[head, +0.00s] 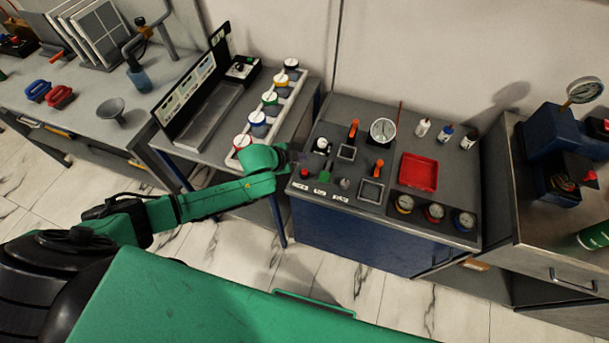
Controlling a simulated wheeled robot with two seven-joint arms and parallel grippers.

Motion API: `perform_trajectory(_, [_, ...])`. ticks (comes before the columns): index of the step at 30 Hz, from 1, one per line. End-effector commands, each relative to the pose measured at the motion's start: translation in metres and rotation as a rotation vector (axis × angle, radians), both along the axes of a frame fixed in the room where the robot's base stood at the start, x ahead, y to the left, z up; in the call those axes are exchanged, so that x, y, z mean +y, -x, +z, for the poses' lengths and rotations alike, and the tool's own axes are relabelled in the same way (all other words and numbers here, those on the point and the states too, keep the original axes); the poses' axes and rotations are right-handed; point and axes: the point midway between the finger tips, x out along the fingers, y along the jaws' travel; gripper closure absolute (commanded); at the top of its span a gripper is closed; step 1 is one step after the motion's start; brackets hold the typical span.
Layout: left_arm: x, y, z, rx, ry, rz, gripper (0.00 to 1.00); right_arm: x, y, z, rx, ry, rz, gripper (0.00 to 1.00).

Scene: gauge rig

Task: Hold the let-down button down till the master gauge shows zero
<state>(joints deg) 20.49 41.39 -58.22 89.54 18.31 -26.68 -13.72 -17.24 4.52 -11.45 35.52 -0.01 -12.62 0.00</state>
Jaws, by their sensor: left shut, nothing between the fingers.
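The master gauge (382,130) is a white round dial standing on the grey rig top (385,102); its needle is too small to read. Near the rig's front left edge are a red button (304,173), a green control (325,175) and a grey knob (345,184), with small white labels in front. I cannot read which one is the let-down button. My left gripper (299,160) is shut and empty at the rig's left edge, close to the red button; I cannot tell whether they touch. My right gripper is not in view.
A red tray (418,172) and several small gauges (435,212) sit on the rig's right part. Orange-handled levers (354,130) rise near the middle. Small bottles (446,134) stand at the back.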

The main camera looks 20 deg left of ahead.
Motion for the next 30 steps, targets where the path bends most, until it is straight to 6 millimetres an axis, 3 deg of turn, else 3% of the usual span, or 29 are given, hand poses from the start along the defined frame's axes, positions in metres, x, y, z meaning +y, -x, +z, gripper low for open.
perform_trajectory(1, [0.000,0.000,-0.016,0.000,0.000,0.000,1.00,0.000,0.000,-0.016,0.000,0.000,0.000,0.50])
perform_trajectory(3, [0.000,0.000,-0.026,0.000,-0.001,-0.001,1.00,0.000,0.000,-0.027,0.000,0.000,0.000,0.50])
perform_trajectory(9, [0.000,0.000,-0.046,-0.001,0.001,0.001,1.00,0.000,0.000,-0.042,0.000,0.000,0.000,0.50])
perform_trajectory(30, [0.000,0.000,-0.047,-0.001,0.000,0.001,1.00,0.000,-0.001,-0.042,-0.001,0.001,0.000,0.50])
